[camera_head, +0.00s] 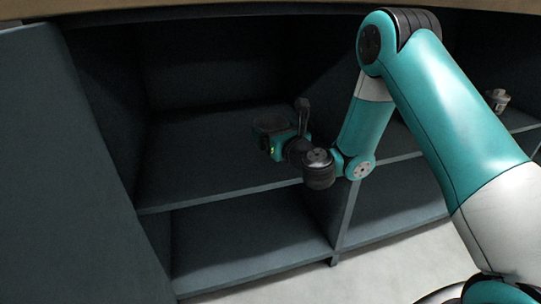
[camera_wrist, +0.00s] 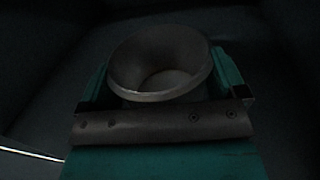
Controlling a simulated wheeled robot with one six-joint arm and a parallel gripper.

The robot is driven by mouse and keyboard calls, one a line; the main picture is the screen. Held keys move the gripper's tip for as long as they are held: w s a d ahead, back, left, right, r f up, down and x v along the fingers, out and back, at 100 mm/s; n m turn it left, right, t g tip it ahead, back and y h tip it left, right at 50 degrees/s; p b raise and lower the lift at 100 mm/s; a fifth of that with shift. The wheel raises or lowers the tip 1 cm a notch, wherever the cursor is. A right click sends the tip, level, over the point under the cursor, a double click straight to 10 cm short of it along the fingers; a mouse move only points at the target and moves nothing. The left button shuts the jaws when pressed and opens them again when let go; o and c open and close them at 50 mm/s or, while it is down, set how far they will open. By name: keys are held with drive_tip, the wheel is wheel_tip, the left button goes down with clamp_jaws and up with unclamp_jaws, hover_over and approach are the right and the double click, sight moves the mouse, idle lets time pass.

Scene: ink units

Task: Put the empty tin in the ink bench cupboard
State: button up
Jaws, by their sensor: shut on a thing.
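The empty tin (camera_wrist: 160,62) is round, dark grey and open at the top, and its inside looks bare with a paler bottom. In the head view the tin (camera_head: 270,124) shows as a small dark round shape at the end of my arm. My gripper (camera_head: 277,146) is shut on it, with a teal finger on each side in the wrist view. Both are inside the upper left compartment of the dark blue-grey ink bench cupboard (camera_head: 225,190), over its shelf. I cannot tell whether the tin touches the shelf.
A small grey metallic object (camera_head: 497,100) stands on the shelf at the far right. The upper left shelf (camera_head: 195,160) looks bare around my gripper. A divider (camera_head: 345,220) parts the left and right bays. A large dark panel (camera_head: 60,170) stands at the left.

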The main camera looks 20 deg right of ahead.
drive_tip(key=shift+f+b, duration=1.75)
drive_tip(key=shift+f, duration=0.35)
